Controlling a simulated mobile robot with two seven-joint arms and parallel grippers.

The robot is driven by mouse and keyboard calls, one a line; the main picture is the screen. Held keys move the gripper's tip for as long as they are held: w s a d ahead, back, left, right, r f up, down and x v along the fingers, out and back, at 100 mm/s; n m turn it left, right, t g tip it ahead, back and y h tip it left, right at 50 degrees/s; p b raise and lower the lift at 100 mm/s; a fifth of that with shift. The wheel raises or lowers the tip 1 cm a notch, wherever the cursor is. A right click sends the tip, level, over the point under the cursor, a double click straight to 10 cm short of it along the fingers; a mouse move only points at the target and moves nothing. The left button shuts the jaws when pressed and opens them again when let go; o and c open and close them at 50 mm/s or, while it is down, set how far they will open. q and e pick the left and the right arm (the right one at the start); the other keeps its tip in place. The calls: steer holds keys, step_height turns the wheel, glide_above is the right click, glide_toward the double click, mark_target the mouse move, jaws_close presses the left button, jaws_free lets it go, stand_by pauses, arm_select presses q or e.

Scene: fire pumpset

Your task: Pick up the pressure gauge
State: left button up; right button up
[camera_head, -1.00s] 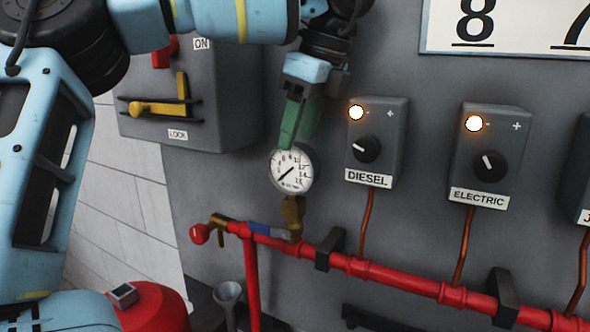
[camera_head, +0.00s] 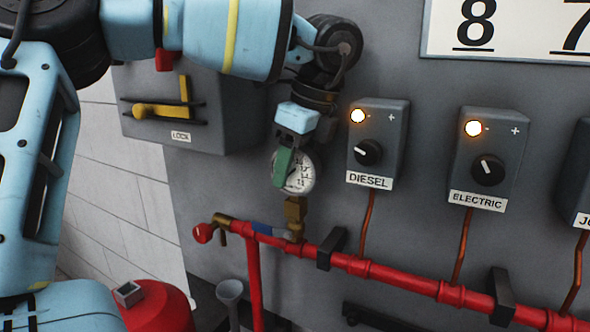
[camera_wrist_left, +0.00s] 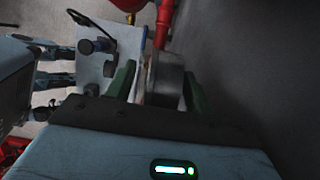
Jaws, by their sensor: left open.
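The pressure gauge (camera_head: 300,172) has a round white dial and stands upright on a brass fitting (camera_head: 295,212) above the red pipe. My left gripper (camera_head: 287,168) is at the gauge, and its green finger covers the left part of the dial. In the left wrist view the gauge's grey round body (camera_wrist_left: 166,80) sits between the two green fingers of my left gripper (camera_wrist_left: 158,88). The fingers are open around it. Whether either finger touches it cannot be told. My right gripper is not in view.
The red pipe (camera_head: 400,282) with a blue-handled valve (camera_head: 268,230) runs below the gauge. The diesel box (camera_head: 378,140) and electric box (camera_head: 488,155) are on the grey panel at right. A grey switch box (camera_head: 225,110) with a yellow lever stands at left.

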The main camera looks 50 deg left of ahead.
arm_select(q)
steer(key=c, duration=0.5)
jaws_close()
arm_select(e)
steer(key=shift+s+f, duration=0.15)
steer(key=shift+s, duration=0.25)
arm_select(q)
steer(key=shift+r, duration=0.2)
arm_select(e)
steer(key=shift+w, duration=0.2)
